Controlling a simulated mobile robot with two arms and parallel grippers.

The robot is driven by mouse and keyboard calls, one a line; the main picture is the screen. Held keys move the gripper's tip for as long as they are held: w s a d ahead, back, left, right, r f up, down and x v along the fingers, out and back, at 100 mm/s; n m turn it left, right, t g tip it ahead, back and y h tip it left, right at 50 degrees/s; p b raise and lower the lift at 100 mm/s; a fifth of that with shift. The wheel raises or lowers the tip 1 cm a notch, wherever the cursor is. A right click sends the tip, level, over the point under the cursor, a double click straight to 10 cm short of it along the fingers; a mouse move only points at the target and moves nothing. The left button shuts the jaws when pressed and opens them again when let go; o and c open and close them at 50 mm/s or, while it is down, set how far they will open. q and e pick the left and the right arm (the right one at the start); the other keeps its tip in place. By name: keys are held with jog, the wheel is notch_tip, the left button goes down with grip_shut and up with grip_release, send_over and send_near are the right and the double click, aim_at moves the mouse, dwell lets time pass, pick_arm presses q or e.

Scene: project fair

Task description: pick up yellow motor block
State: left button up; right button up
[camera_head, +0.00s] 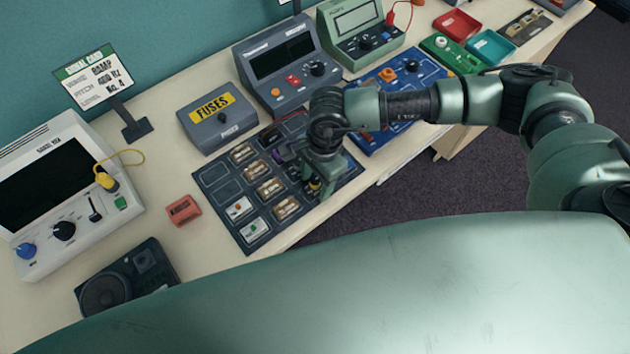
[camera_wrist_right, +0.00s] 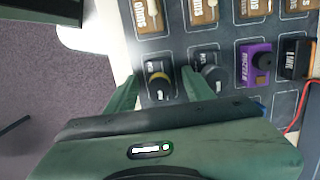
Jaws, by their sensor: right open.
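The yellow motor block (camera_wrist_right: 158,78) is a small dark block with a yellow ring and a white label, in a cell of the dark parts mat (camera_wrist_right: 167,45). In the head view only a bit of yellow (camera_head: 314,186) shows under the right gripper (camera_head: 317,181). In the right wrist view my right gripper (camera_wrist_right: 161,82) is open, one finger on each side of the motor block. I cannot tell whether the fingers touch it. A similar dark block with a grey ring (camera_wrist_right: 210,73) sits just right of the right finger. My left gripper is not in view.
The purple buzzer block (camera_wrist_right: 254,63) and a black block (camera_wrist_right: 294,58) stand further right in the wrist view. Several parts fill nearby mat cells. The fuses box (camera_head: 217,118) and grey meter (camera_head: 285,68) stand behind. The bench's front edge is close.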

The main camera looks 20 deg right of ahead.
grip_shut()
